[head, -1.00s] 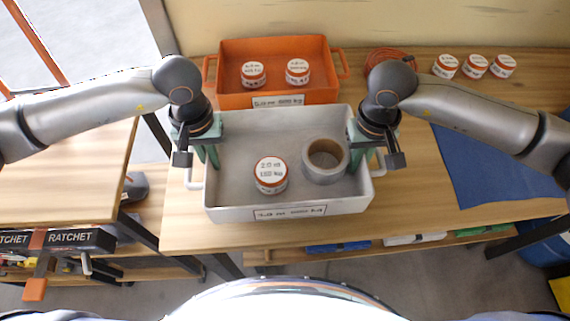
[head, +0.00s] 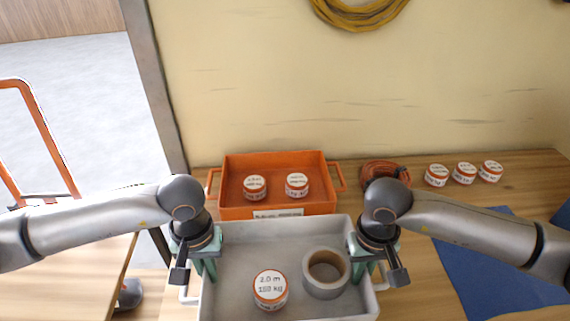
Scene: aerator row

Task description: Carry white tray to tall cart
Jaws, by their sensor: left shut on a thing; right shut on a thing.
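The white tray (head: 235,238) is in the lower middle of the head view, its near edge cut off by the frame. It holds a round white-and-orange labelled tin (head: 270,288) and a grey tape roll (head: 326,274). My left gripper (head: 200,268) is shut on the tray's left side, and my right gripper (head: 376,268) is shut on its right side. The fingertips are partly hidden by the wrists. I cannot tell whether the tray touches the bench. The tall cart is not clearly identifiable; an orange tubular frame (head: 42,120) stands at the far left.
An orange tray (head: 228,205) with two tins sits just behind the white tray. Several tins (head: 464,173), an orange coil (head: 384,172) and a blue mat (head: 490,262) lie on the wooden bench (head: 420,200) to the right. A wall closes off the back. Open floor (head: 85,80) shows at left.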

